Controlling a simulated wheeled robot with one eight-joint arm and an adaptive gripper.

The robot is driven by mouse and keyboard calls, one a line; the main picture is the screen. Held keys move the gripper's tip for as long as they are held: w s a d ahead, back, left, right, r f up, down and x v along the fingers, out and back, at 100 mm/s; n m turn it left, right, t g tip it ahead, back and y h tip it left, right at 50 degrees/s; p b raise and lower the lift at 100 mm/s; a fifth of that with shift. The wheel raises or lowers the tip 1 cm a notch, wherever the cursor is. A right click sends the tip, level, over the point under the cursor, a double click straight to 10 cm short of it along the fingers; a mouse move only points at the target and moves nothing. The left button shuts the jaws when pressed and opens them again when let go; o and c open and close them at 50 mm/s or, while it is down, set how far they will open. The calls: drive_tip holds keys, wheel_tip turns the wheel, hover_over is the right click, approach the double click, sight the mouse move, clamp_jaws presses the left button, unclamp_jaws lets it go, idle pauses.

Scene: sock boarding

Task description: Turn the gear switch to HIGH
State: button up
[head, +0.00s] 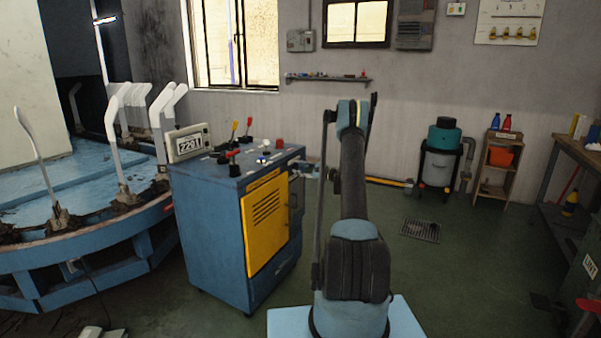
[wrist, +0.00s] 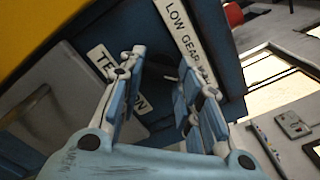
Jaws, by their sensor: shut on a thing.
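My gripper (wrist: 164,72) is at the right side of the blue cabinet (head: 215,240), with its two blue-grey fingers around a small dark switch (wrist: 182,68) on the panel. The switch is mostly hidden, and I cannot read its setting. A white label (wrist: 185,38) reading "LOW GEAR" runs beside it, its far end covered by a finger. A second white label (wrist: 104,62), partly hidden, seems to read "TENSION". In the head view my gripper (head: 312,170) shows small beside the cabinet's upper right edge; the switch cannot be made out there.
The cabinet top carries red and yellow levers (head: 235,128) and a display box (head: 188,142) reading 2291. A round blue machine (head: 100,240) with white upright arms stands at left. A shelf (head: 496,170) and a workbench (head: 570,150) stand at right. The green floor between is mostly clear.

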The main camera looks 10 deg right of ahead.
drive_tip(key=shift+s+f, duration=0.1)
drive_tip(key=shift+f, duration=0.1)
idle(0.4)
drive_tip(key=o, duration=1)
drive_tip(key=shift+o, duration=0.2)
drive_tip(key=v, duration=1.2)
